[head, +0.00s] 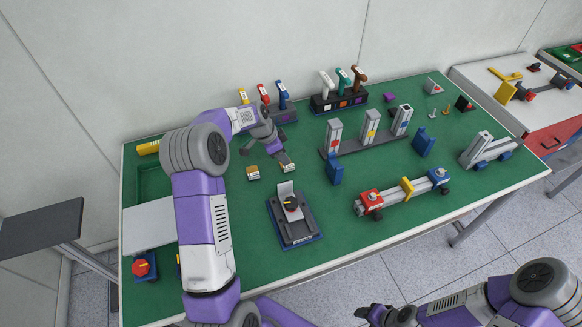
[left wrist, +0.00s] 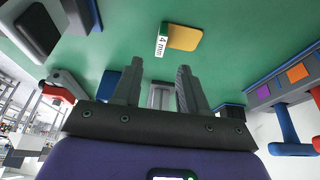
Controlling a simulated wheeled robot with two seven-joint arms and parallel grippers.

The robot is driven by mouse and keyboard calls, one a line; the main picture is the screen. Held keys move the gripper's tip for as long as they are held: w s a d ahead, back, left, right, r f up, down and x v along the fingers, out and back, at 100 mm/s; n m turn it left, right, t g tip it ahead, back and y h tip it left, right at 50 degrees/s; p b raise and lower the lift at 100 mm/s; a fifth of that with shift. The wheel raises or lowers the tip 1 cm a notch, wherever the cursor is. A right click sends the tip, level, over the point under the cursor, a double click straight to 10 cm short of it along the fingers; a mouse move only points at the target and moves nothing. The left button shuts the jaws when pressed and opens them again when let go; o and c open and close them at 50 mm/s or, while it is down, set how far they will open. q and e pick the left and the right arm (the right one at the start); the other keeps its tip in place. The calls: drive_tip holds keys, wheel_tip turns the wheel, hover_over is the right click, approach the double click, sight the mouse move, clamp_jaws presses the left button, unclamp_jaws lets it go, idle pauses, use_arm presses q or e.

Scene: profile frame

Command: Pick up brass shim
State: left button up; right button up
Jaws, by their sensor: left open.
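The brass shim (head: 252,173), a small yellow-gold plate with a pale edge, lies flat on the green tabletop. In the left wrist view the brass shim (left wrist: 185,37) shows a white-and-green "4 mm" label and lies beyond my fingertips. A grey piece (head: 287,163) lies to its right in the head view; a grey piece (left wrist: 160,97) also shows between my fingers in the wrist view. My left gripper (head: 279,150) is open above the table, with its fingers (left wrist: 161,62) apart and nothing held. My right gripper (head: 372,312) is low at the front, off the table, its jaws unclear.
A fixture with a grey plate (head: 293,228) stands in front of the shim. A rack of coloured handles (head: 284,115) is behind my left gripper. Grey uprights (head: 370,128) and a blue block (head: 334,170) stand to the right.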

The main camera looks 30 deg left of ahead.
sight(287, 167)
use_arm(q)
drive_tip(key=shift+d+f, duration=0.2)
drive_tip(key=shift+f, duration=0.5)
drive_tip(key=x, duration=0.3)
drive_tip(key=b+x, duration=0.1)
drive_tip(key=x, duration=0.1)
drive_tip(key=shift+a+f, duration=0.2)
drive_tip(key=shift+a, duration=0.05)
clamp_jaws()
